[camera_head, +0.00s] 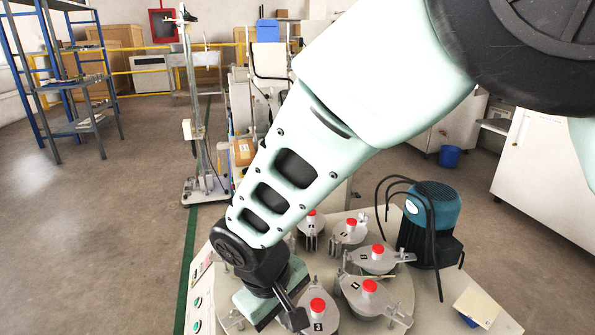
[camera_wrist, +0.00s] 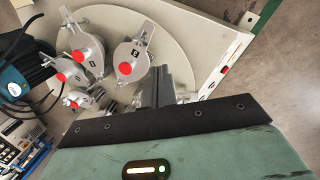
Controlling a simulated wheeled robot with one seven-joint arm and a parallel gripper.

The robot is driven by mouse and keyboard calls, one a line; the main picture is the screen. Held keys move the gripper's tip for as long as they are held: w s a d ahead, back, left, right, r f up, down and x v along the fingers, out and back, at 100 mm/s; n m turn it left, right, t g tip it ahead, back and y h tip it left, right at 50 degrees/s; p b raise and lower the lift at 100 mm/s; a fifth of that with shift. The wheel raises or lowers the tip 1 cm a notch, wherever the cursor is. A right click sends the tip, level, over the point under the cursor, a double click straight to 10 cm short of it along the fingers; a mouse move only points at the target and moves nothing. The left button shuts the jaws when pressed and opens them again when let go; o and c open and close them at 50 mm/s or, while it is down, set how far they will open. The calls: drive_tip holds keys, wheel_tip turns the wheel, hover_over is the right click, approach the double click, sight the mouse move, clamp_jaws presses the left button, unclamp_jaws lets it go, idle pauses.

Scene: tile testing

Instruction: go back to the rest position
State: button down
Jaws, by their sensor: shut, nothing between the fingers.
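My gripper (camera_head: 290,304) is at the lower end of my arm in the head view, over the front left part of the tile testing machine's table. In the wrist view my gripper (camera_wrist: 156,88) shows its dark fingers close together, with nothing between them. The fingers point at the machine's round plate (camera_wrist: 185,40), beside a grey clamp with a red knob (camera_wrist: 125,68) marked 3. That clamp also shows in the head view (camera_head: 318,314), just right of my gripper. My arm hides part of the machine.
Several more red-knobbed clamps (camera_head: 376,258) stand around the plate. A teal motor (camera_head: 432,210) with black cables stands at the machine's back right. A white cabinet (camera_head: 550,150) is at the right and a blue shelf rack (camera_head: 75,80) at the far left. Open floor (camera_head: 90,220) lies to the left.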

drive_tip(key=s+d+r+m+g+y, duration=0.1)
drive_tip(key=s+d+r, duration=0.55)
drive_tip(key=d, duration=0.25)
drive_tip(key=s+d+r+y, duration=0.2)
drive_tip(key=s+d+r, duration=0.3)
drive_tip(key=s+d, duration=0.35)
wheel_tip(320, 180, up, 31)
drive_tip(key=w+p, duration=0.1)
drive_tip(key=p, duration=3.1)
drive_tip(key=shift+a, duration=0.15)
drive_tip(key=shift+w, duration=0.1)
